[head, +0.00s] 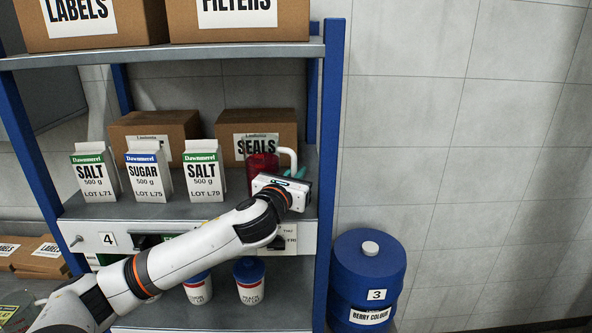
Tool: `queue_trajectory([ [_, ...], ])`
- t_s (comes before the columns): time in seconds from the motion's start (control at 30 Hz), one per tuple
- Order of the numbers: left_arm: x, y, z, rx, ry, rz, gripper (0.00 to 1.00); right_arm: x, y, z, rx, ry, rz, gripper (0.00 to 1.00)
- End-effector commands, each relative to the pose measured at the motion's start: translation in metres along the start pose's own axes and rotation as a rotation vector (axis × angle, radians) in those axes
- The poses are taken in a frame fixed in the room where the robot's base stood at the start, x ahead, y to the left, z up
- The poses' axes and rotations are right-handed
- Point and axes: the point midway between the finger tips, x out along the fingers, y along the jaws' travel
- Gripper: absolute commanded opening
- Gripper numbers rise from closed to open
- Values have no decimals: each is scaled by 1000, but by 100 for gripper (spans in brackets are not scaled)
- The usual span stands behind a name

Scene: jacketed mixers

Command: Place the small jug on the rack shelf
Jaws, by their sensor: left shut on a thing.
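The small jug (260,165) is red with a white handle and shows at the right end of the rack's middle shelf (140,211). My left gripper (288,176) is at the jug's handle side and shut on the jug. The gripper body and wrist hide the jug's lower part, so I cannot tell whether its base touches the shelf. The jug looks upright, in front of the SEALS box. My right gripper is not in view.
Two SALT cartons (96,175) (203,174) and a SUGAR carton (148,174) stand left of the jug. Brown boxes (155,126) (270,122) stand behind. A blue rack post (329,140) is close on the right. A blue drum (366,270) stands beside the rack.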

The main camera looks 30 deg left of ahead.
Motion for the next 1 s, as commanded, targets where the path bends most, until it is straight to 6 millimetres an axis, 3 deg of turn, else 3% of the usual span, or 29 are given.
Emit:
queue_trajectory([
  [0.3, 0, 0, 0, 2, 5, -1, 0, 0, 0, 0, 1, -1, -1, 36],
  [0.33, 0, 0, 3, 1, 1, 0, 13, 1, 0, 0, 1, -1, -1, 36],
  [0.47, 0, 0, 2, 1, 1, -1, 33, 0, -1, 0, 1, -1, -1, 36],
  [0.8, -1, 0, 0, 1, 1, 0, 33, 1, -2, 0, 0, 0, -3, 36],
  [1.0, -32, 0, 4, 5, 3, 2, 33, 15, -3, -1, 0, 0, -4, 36],
])
